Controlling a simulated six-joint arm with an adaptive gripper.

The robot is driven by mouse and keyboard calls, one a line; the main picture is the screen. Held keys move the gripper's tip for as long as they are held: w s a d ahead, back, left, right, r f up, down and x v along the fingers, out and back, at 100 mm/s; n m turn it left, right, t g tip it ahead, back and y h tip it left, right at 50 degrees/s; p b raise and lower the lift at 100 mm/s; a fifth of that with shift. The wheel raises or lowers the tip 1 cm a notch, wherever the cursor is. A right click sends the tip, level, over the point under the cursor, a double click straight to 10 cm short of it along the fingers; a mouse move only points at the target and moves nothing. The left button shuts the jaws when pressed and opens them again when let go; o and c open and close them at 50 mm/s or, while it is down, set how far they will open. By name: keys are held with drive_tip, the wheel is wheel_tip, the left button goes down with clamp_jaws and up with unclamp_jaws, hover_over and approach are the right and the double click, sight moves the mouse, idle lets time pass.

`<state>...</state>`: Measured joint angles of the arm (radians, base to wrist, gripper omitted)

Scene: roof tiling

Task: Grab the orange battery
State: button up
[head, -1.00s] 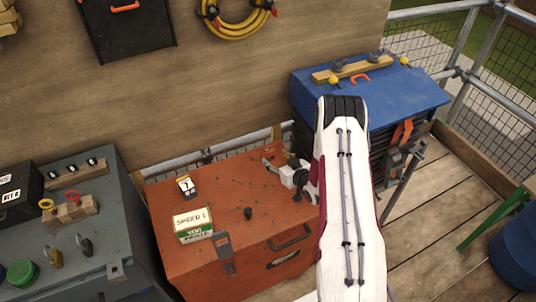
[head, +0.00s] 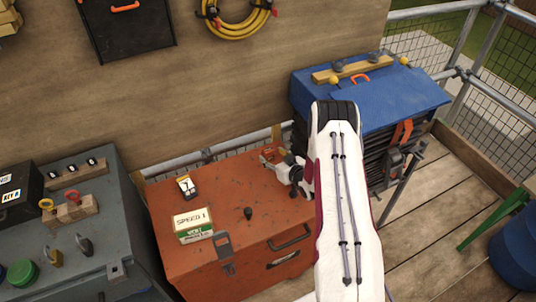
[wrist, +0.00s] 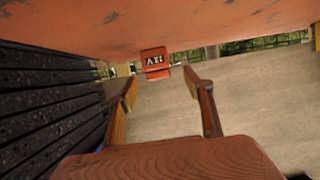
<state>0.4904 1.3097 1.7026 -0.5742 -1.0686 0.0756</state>
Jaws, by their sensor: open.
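The orange battery (wrist: 155,62) shows in the wrist view, marked "12V" upside down. It is at the edge of the orange surface at the top of that view, ahead of my gripper. My gripper (wrist: 161,87) is open, with one finger on each side of the picture line to the battery, and nothing is between the fingers. In the head view my gripper (head: 270,158) is low over the back right of the orange chest (head: 170,235). I cannot clearly pick out the battery there.
A "SPEED 1" box (head: 193,225), a small black-and-yellow item (head: 187,189) and a small dark knob (head: 248,213) are on the chest. A blue-covered box (head: 400,100) stands at the back right. A grey chest (head: 95,230) is at left; a plywood wall (head: 90,100) is behind.

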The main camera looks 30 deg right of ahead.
sight(270, 153)
drive_tip(key=shift+x, duration=2.5)
drive_tip(key=shift+d, duration=0.2)
drive_tip(key=c, duration=1.3)
